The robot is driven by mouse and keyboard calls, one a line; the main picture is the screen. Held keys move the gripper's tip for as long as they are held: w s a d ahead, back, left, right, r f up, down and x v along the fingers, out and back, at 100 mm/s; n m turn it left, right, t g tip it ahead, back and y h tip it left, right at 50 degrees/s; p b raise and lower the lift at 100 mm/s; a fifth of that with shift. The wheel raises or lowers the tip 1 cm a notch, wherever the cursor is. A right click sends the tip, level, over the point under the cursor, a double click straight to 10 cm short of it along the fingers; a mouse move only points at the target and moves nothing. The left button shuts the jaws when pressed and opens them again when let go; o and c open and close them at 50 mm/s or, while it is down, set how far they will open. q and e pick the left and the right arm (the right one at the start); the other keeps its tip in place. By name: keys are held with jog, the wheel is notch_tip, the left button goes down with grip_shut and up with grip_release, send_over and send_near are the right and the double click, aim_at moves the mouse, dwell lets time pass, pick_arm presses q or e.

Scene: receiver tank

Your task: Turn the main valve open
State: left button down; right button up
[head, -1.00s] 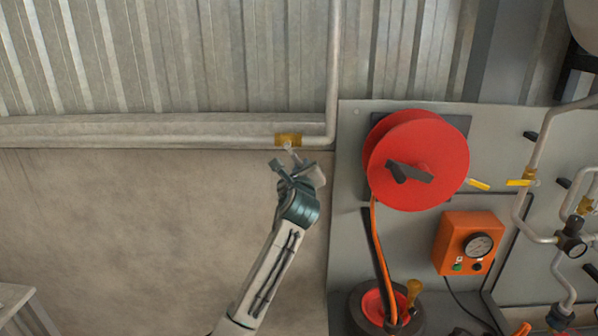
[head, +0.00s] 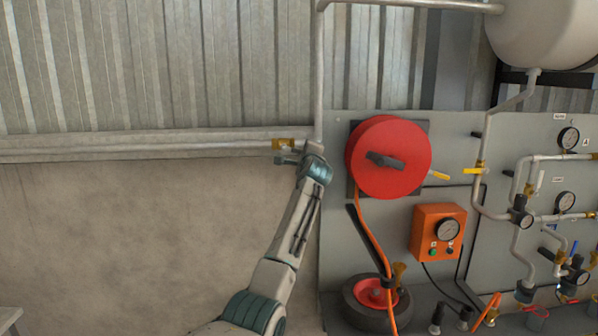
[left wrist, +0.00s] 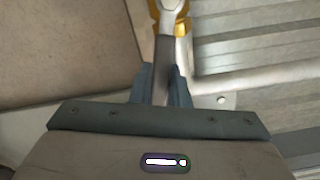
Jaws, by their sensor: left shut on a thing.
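A brass valve (head: 290,144) sits on the grey pipe along the back wall, just left of where a vertical pipe rises. My left gripper (head: 293,159) is at the valve, with its wrist to the right of and slightly below the brass body. In the left wrist view the brass valve (left wrist: 172,18) is at the top centre. A dark, narrow lever (left wrist: 164,60) runs from it down between the fingers of my left gripper (left wrist: 164,85), which are shut on it. The arm hides part of the lever in the head view. My right gripper is out of view.
Right of the arm, a grey panel (head: 335,220) carries a red hose reel (head: 385,140), an orange gauge box (head: 425,240), pipes and gauges. A white tank (head: 545,30) is at the top right.

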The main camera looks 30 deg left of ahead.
pick_arm(q)
jog(key=shift+d+r+n, duration=0.1)
jog(key=shift+r+n, duration=0.35)
jog(key=shift+n, duration=0.25)
jog(key=shift+w+r+n+b, duration=0.1)
jog(key=shift+r+n+b, duration=0.15)
jog(key=shift+n+b, duration=0.1)
jog(key=shift+r+n, duration=0.4)
jog(key=shift+n, duration=0.25)
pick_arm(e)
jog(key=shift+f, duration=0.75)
pick_arm(q)
jog(key=shift+r, duration=0.1)
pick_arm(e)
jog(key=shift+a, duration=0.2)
pick_arm(q)
jog(key=c, duration=1.4)
grip_release()
jog(key=shift+b, duration=0.3)
